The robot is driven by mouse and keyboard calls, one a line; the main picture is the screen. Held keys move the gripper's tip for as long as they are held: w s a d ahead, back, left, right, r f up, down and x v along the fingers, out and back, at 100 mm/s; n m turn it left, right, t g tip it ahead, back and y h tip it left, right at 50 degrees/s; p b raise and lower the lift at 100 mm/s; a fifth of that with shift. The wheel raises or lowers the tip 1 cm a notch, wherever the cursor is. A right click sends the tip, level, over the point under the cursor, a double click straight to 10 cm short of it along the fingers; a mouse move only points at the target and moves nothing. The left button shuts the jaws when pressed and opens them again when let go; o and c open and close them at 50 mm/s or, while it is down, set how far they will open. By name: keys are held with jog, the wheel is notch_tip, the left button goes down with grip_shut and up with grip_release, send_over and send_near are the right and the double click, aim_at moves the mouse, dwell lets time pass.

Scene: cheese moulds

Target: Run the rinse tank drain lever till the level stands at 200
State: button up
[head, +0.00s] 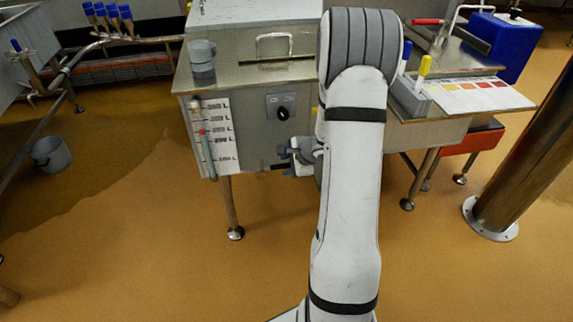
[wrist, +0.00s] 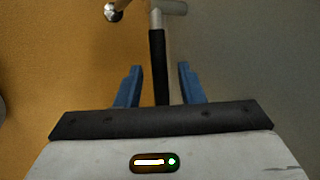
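The rinse tank (head: 255,110) is a grey metal box on legs. On its front left is a sight gauge (head: 207,150), a clear tube beside a white scale marked in litres. A red mark shows on the tube near the middle figures; the figures are too blurred to read the level surely. The drain lever (wrist: 158,65) has a black grip and hangs from a metal fitting in the wrist view. My gripper (wrist: 159,82) is open, with one blue finger on each side of the lever and a gap on both sides. In the head view my arm hides the lever.
A dark knob (head: 282,113) sits on the tank front. At right are a bench with a colour chart (head: 475,95), a blue container (head: 503,45) and a thick steel post (head: 530,160). A grey bucket (head: 51,154) stands at left. The floor in front is clear.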

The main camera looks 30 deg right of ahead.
grip_shut()
jog(key=shift+a, duration=0.15)
